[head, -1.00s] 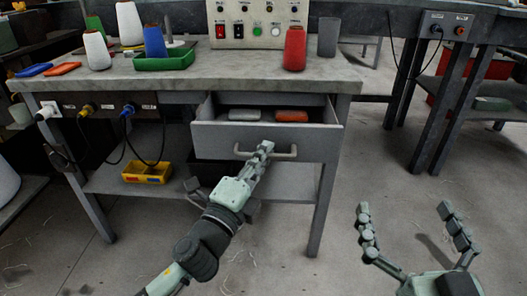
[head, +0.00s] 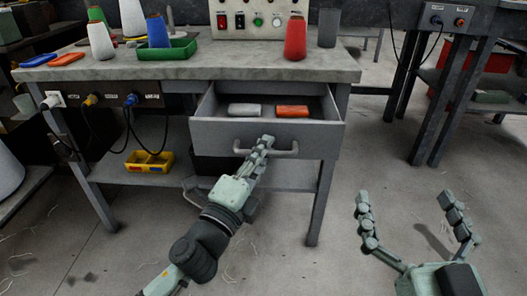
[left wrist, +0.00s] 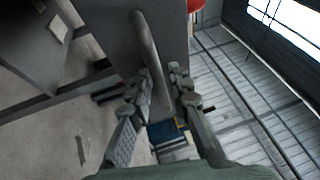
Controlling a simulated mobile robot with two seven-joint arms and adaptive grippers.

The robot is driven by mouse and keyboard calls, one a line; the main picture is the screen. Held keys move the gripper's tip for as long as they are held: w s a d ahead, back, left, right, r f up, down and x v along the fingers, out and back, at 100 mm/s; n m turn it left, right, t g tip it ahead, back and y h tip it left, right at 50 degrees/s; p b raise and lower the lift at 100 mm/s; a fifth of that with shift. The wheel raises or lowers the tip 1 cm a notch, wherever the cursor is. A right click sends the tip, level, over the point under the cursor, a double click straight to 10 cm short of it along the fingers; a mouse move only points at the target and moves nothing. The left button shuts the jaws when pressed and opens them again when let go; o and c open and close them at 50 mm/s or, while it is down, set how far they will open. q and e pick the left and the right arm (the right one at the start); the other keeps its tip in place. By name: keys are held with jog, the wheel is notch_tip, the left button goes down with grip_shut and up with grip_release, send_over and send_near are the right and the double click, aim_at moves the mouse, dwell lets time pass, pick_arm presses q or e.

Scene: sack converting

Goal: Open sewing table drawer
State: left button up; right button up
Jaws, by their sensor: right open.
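The sewing table drawer (head: 222,133) is partly pulled out, and its inside shows from above. A light grey pack (head: 245,110) and an orange pack (head: 292,111) lie in it. My left gripper (head: 263,150) is at the middle of the drawer's bar handle (head: 287,152). In the left wrist view its two fingers (left wrist: 160,95) close around the handle (left wrist: 147,45), one on each side. The exact contact is partly hidden. My right gripper (head: 406,212) is open and empty, over the floor to the right of the table.
The table top (head: 240,68) carries cones of thread, a green tray (head: 165,50), a control box (head: 262,20) and a dark grey cup (head: 327,32). A yellow bin (head: 148,161) sits on the lower shelf. Cables hang at left. Floor in front is clear except thread scraps.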

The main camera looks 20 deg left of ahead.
pick_arm(q)
jog(key=d+v, duration=0.1)
jog(key=v, duration=0.6)
jog(key=shift+s+a, duration=0.3)
jog(key=shift+a, duration=0.25)
